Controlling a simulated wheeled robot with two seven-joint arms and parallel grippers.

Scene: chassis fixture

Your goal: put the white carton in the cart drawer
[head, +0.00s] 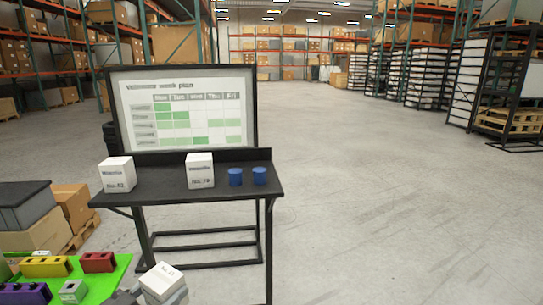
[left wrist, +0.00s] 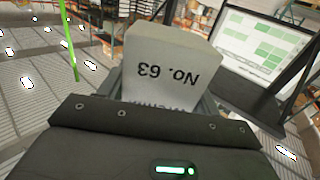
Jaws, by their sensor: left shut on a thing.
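A white carton (head: 162,279) with a printed number on top is at the bottom of the head view, left of centre. My left gripper (head: 168,295) is shut on it, in front of and below the black stand. In the left wrist view the same carton (left wrist: 160,62) sits between the fingers, its label "No. 63" upside down. No cart drawer can be made out. My right gripper is not in view.
A green surface (head: 105,287) with coloured blocks is at lower left. Floor at right is clear.

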